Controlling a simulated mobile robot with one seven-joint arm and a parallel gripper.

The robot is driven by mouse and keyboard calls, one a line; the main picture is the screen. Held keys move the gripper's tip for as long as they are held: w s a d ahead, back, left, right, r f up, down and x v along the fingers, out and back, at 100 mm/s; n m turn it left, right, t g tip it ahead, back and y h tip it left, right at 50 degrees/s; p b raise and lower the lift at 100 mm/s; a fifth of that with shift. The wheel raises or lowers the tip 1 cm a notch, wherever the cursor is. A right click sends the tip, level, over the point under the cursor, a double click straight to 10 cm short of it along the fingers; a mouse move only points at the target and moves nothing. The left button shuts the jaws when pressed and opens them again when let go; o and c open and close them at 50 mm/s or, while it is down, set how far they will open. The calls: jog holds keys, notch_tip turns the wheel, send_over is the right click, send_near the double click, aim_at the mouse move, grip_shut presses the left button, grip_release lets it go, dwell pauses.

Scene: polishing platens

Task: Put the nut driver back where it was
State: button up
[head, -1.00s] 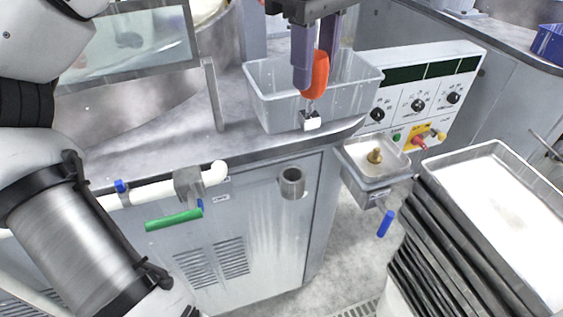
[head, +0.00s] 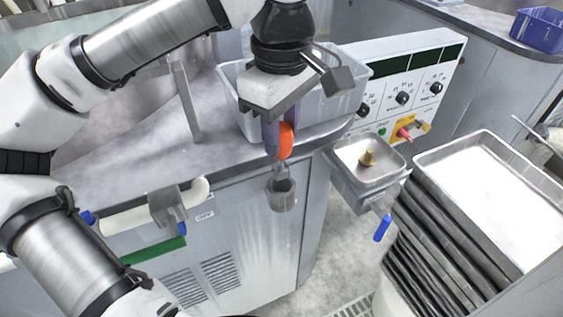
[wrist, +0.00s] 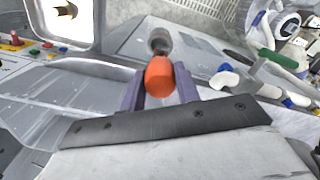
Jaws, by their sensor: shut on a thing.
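The nut driver (head: 286,140) has an orange handle and a thin metal shaft pointing down. My gripper (head: 276,152) is shut on the handle, with a purple finger on either side. The nut driver hangs upright over a grey cylindrical holder (head: 282,197) on the front of the cabinet. Its lower end is at the holder's mouth; I cannot tell how far it is inside. In the wrist view the orange handle (wrist: 159,78) sits between the fingers and hides the shaft. The holder (wrist: 160,40) shows just beyond it.
A clear plastic bin (head: 335,105) stands on the counter behind my gripper. A white pipe with a green-handled valve (head: 155,250) is to the left. A steel tray with a brass fitting (head: 367,158) and a stack of trays (head: 490,175) are to the right.

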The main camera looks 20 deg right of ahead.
aim_at(281, 167)
jog(key=shift+f, duration=3.45)
jog(key=shift+f, duration=0.15)
jog(key=o, duration=1)
notch_tip(281, 167, up, 12)
jog(key=shift+r, duration=0.2)
